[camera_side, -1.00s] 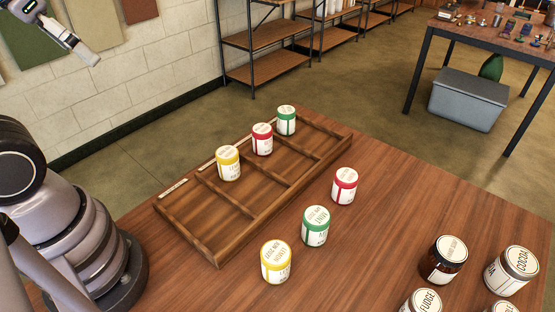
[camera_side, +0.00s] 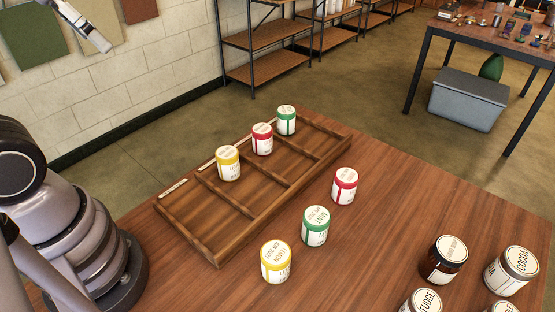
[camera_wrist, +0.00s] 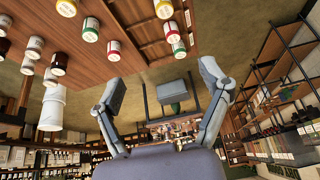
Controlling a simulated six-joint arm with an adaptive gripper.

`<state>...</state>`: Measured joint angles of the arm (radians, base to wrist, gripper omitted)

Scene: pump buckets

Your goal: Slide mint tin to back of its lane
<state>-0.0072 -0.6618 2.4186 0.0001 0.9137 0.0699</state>
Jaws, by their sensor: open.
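A yellow tin (camera_side: 228,163) and a red tin (camera_side: 262,139) stand at that edge in neighbouring lanes. My gripper (camera_side: 100,44) is high at the upper left, away from all tins. In the wrist view my gripper (camera_wrist: 165,85) is open and empty; the table mint tin (camera_wrist: 90,29) is beyond it.
Wooden dividers separate the lanes; the leftmost lane is empty. A dark jar (camera_side: 443,260), a cocoa jar (camera_side: 511,271) and a fudge jar (camera_side: 422,302) stand at the table's right. Shelving and a grey bin (camera_side: 468,102) are on the floor beyond. Table between tins and jars is clear.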

